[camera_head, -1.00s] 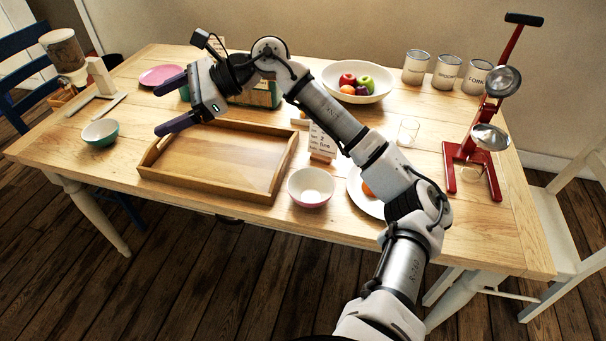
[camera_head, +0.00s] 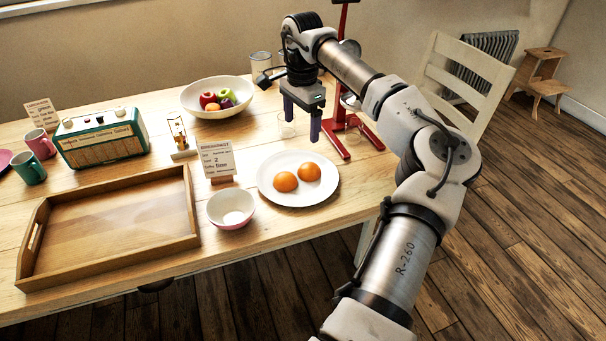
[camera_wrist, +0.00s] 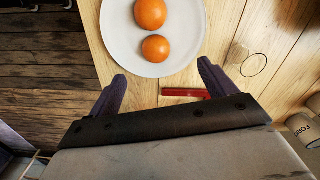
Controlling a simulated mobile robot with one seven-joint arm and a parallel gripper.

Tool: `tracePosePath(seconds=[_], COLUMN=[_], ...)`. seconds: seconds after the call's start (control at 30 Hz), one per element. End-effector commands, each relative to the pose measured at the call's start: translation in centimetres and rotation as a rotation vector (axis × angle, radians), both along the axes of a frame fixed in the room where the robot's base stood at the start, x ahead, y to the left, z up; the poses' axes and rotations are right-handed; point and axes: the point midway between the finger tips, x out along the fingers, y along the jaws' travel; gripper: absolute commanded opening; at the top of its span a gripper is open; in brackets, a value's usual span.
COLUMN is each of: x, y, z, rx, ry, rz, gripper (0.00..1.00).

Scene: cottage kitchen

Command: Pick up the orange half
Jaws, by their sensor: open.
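Two round orange pieces lie side by side on a white plate (camera_head: 300,200) near the table's front edge: a left orange half (camera_head: 285,182) and a right orange half (camera_head: 309,172). Both show only their domed peel; any cut faces are hidden. My gripper (camera_head: 302,122) is open and empty, pointing down above the table behind the plate. In the wrist view the plate (camera_wrist: 118,40) is at the top, with one orange half (camera_wrist: 155,48) just beyond the fingertips and the other (camera_wrist: 150,13) farther up.
A clear glass (camera_head: 287,126) and a red stand (camera_head: 334,140) are close to my gripper. A wooden tray (camera_head: 110,225) lies farther left. A fruit bowl (camera_head: 215,112) is behind.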

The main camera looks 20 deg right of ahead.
Motion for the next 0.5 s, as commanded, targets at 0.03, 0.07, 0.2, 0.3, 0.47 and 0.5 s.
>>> tracePosePath(seconds=[0.03, 0.07, 0.2, 0.3, 0.47, 0.5], x=[-0.2, -0.3, -0.4, -0.4, -0.4, -0.4], y=[-0.7, -0.9, -1.0, -1.0, -1.0, -1.0], z=[0.0, -0.1, -2.1, -4.1, -7.0, -7.4], rx=[-0.011, -0.015, -0.016, -0.014, -0.013, -0.013], ry=[0.005, 0.007, 0.012, 0.01, 0.01, 0.009], rz=[-0.008, -0.01, -0.009, -0.008, -0.01, -0.01], gripper=[0.83, 0.83, 0.83, 0.83, 0.83, 0.83])
